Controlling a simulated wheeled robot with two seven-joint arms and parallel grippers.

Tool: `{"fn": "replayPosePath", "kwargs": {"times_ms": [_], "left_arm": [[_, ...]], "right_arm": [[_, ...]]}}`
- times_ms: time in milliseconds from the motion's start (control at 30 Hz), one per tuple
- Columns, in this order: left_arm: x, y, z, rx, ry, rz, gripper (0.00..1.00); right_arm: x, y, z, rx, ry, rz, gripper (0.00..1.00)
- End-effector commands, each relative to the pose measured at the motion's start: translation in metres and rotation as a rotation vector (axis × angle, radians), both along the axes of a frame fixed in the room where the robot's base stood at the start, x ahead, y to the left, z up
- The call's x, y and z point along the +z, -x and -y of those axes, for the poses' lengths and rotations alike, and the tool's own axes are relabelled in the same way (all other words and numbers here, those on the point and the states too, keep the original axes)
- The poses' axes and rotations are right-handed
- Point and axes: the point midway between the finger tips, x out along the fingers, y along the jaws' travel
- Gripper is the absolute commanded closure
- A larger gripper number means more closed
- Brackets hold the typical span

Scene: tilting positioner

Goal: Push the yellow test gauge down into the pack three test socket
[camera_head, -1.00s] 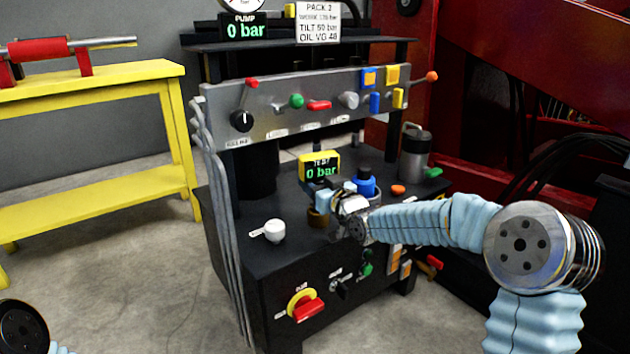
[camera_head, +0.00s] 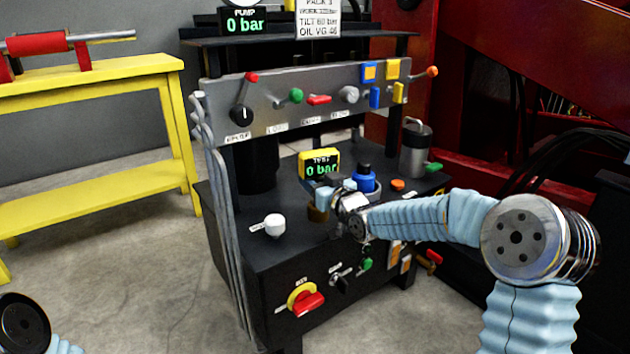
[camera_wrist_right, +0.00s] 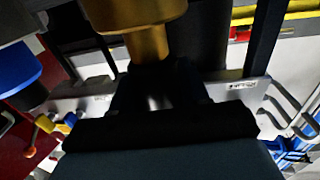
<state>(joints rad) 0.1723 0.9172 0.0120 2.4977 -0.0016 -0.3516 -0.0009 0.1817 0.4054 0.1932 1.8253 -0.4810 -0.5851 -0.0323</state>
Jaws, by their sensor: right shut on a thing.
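The yellow test gauge (camera_head: 319,164) stands upright above the black bench top in the head view, its screen reading 0 bar. My right gripper (camera_head: 326,188) is shut just below the display, on the gauge's lower part, which the fingers mostly hide. A brass socket-like cylinder (camera_head: 317,213) shows under the gripper. In the right wrist view a brass piece (camera_wrist_right: 147,42) is close to the dark fingers (camera_wrist_right: 160,85). I cannot tell how deep the gauge sits in the socket. My left gripper is out of view.
A blue-capped fitting (camera_head: 364,184) stands close right of my gripper, with an orange button (camera_head: 397,186) beyond. A white knob (camera_head: 274,225) is at the left. The control panel (camera_head: 318,100) spans behind. A grey canister (camera_head: 415,152) stands at the back right.

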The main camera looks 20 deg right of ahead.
Motion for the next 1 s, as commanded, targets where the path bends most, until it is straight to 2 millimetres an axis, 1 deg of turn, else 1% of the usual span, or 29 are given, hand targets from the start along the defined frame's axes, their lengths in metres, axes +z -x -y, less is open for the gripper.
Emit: {"fn": "replayPosePath", "kwargs": {"times_ms": [33,100,500,1000], "left_arm": [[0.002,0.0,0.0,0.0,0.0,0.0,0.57],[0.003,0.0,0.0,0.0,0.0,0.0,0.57],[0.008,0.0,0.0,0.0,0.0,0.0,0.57],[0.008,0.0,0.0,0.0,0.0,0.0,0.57]], "right_arm": [[0.005,0.0,0.0,0.0,0.0,0.004,0.99],[0.008,0.0,0.0,0.0,0.0,0.004,0.99],[0.026,0.0,0.0,0.0,0.0,0.004,0.99],[0.026,0.0,0.0,0.0,0.0,0.004,0.99]]}}
